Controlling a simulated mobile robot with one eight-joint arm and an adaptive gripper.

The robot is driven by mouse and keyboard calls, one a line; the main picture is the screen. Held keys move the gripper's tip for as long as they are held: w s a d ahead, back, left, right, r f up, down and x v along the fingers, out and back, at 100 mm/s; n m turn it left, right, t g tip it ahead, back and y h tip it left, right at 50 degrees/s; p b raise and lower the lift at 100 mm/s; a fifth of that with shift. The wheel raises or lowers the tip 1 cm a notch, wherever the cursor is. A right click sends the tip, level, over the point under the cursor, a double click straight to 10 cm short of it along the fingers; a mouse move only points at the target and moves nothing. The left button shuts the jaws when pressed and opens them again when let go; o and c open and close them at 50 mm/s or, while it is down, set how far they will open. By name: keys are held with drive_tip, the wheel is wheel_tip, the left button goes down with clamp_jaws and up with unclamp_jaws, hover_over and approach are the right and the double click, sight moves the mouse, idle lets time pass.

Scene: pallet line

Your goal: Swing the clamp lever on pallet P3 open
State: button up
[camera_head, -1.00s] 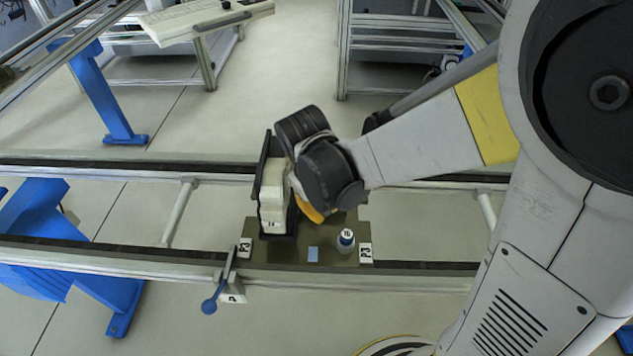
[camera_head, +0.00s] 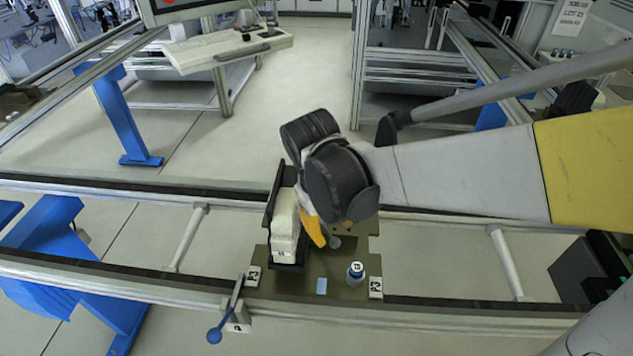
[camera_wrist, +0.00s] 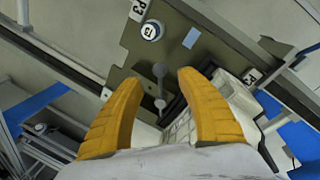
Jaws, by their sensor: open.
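Pallet P3 (camera_head: 302,287) is a dark olive plate on the rail line, with a P3 label at its left; it also shows in the wrist view (camera_wrist: 197,62). Its clamp lever appears as a grey bar with round ends (camera_wrist: 159,86) in the wrist view; one grey knob (camera_head: 334,242) shows in the head view. My gripper (camera_wrist: 161,80) has two orange fingers, apart and empty, one on each side of the lever in the picture. Whether they touch it I cannot tell. In the head view my gripper (camera_head: 313,232) points down over the pallet, partly hidden by my wrist.
A white block (camera_head: 285,228) in a black holder stands on the pallet just left of my gripper. A capped bottle (camera_head: 355,273) and a blue patch (camera_head: 321,286) are near the front edge. A blue-knobbed lever (camera_head: 215,335) hangs at the front rail.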

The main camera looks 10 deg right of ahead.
wheel_tip(320, 180, up, 6)
drive_tip(key=a, duration=0.1)
drive_tip(key=shift+s, duration=0.2)
drive_tip(key=c, duration=0.6)
drive_tip(key=d+m+y, duration=0.1)
drive_tip(key=d+m, duration=0.1)
drive_tip(key=m, duration=0.2)
drive_tip(key=d+m+y+p, duration=0.1)
drive_tip(key=d+m, duration=0.2)
drive_tip(key=m, duration=0.1)
drive_tip(key=d+m+g, duration=0.1)
drive_tip(key=d+m, duration=0.1)
drive_tip(key=m, duration=0.2)
drive_tip(key=shift+w+d+f+m+y+p, duration=0.2)
drive_tip(key=shift+d+f+m+y+p, duration=0.15)
drive_tip(key=shift+d+f+m+y, duration=0.05)
clamp_jaws()
drive_tip(key=d+m+y, duration=0.3)
drive_tip(key=d+m, duration=0.2)
drive_tip(key=m, duration=0.4)
drive_tip(key=shift+m, duration=0.3)
drive_tip(key=shift+s+a+f+b, duration=0.1)
drive_tip(key=shift+a+f+b, duration=0.45)
drive_tip(key=shift+a+f, duration=0.9)
drive_tip(key=shift+w+a+f+b, duration=0.1)
drive_tip(key=shift+a+f+b, duration=0.6)
drive_tip(key=shift+f, duration=1.25)
drive_tip(key=shift+s+a+f+b, duration=0.1)
drive_tip(key=shift+a+f+b, duration=0.3)
drive_tip(key=shift+a+f, duration=1.1)
